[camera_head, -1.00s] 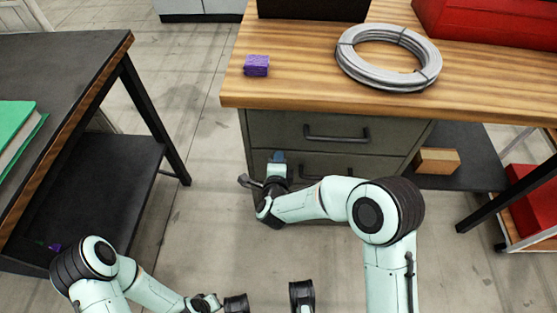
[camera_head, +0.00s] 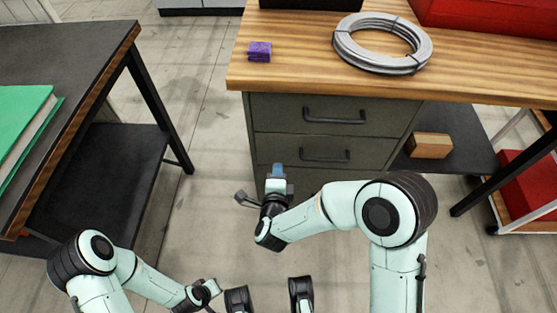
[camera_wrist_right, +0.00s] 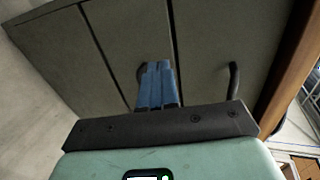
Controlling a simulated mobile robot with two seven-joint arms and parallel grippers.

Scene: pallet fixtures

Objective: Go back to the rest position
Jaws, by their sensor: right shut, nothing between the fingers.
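My right gripper (camera_head: 278,170) has blue fingers, pressed together with nothing between them. In the head view it is in front of the grey drawer cabinet (camera_head: 280,108), around the height of the lower drawer in the picture. In the right wrist view the shut fingers (camera_wrist_right: 157,68) point toward the cabinet's drawer fronts and their dark handles. I cannot tell the exact gap to them. My left arm comes in at the lower left of the head view, bent low over the floor. Its fingers do not show.
A wooden workbench (camera_head: 305,84) above the cabinet holds a purple block (camera_head: 259,51) and a grey cable coil (camera_head: 360,62). A dark table (camera_head: 88,75) with a green book (camera_head: 22,115) stands at left. A wooden block (camera_head: 430,146) lies on a low shelf. Floor between is clear.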

